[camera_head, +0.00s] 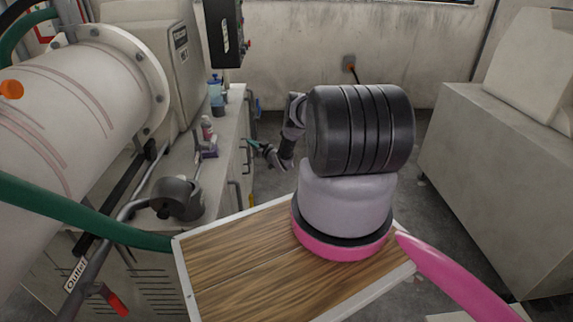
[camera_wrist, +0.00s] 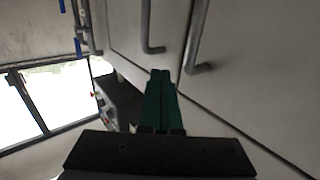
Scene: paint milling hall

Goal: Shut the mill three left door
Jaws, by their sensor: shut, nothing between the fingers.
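My gripper (camera_head: 249,144) is at the front of the cabinet (camera_head: 224,150) under the bench top, in the head view. Its green fingers (camera_wrist: 161,76) are together and empty in the wrist view. Past the fingertips are two pale door panels, each with a grey bent bar handle: one handle (camera_wrist: 150,32) is above the fingers, the other (camera_wrist: 194,40) to their right. A dark seam runs between the panels. The fingertips look close to the panels, but I cannot tell if they touch. The door fronts are edge-on in the head view, so I cannot tell how far any door stands open.
A large white mill drum (camera_head: 75,100) and green hoses fill the left. Bottles (camera_head: 207,128) stand on the bench top. A wooden board (camera_head: 240,258) with a pale rim is in front. A grey cabinet (camera_head: 490,180) is at right, with free floor between.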

